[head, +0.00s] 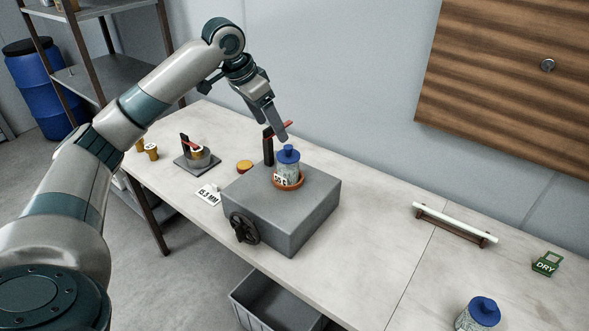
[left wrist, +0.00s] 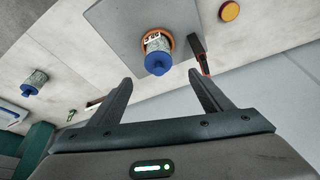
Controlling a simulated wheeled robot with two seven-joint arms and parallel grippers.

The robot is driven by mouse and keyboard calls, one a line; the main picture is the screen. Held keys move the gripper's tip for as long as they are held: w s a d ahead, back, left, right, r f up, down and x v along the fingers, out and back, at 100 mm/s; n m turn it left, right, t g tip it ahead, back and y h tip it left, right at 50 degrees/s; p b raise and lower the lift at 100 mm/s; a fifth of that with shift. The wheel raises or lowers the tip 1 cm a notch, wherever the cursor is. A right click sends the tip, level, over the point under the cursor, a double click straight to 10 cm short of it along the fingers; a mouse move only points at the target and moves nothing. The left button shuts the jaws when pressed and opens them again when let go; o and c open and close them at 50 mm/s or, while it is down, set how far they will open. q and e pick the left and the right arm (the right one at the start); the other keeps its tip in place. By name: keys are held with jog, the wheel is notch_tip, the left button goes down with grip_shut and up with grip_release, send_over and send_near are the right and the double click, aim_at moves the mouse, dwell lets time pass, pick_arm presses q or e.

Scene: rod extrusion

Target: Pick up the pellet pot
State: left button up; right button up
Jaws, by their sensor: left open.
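A pellet pot (head: 288,168) with a blue lid and a speckled, labelled body stands upright in an orange-brown ring (head: 277,184) on top of a grey box (head: 275,215). A second, similar blue-lidded pot (head: 480,315) stands on the table at the lower right, partly cut off by the frame. My left gripper (head: 279,128) is open and empty, just above and behind the pot on the box. In the left wrist view the ringed pot (left wrist: 157,56) shows beyond and between the open fingertips (left wrist: 160,78), apart from them. The other pot (left wrist: 34,82) is farther left there.
A dark post with a red arm (head: 269,148) stands beside the ringed pot. The box has a black handwheel (head: 244,228). A "15.3 MM" card (head: 207,195), a small grey stand (head: 197,160), a white rod on a rack (head: 452,223) and a green DRY tag (head: 547,263) are on the table.

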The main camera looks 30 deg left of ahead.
aim_at(285, 156)
pick_arm(q)
jog(key=p+x, duration=0.3)
jog(key=x, duration=0.7)
jog(key=shift+f, duration=0.25)
jog(key=shift+w+d+f, duration=0.15)
jog(key=shift+w+f, duration=0.05)
jog(key=shift+f, duration=0.4)
jog(key=shift+f+p, duration=0.35)
jog(key=shift+p, duration=0.1)
jog(key=p+x, duration=0.1)
jog(key=x, duration=0.2)
jog(key=shift+s+f, duration=0.1)
jog(key=shift+s, duration=0.05)
jog(key=shift+w+f+p, duration=0.25)
jog(key=shift+f+p, duration=0.15)
jog(key=shift+f, duration=0.25)
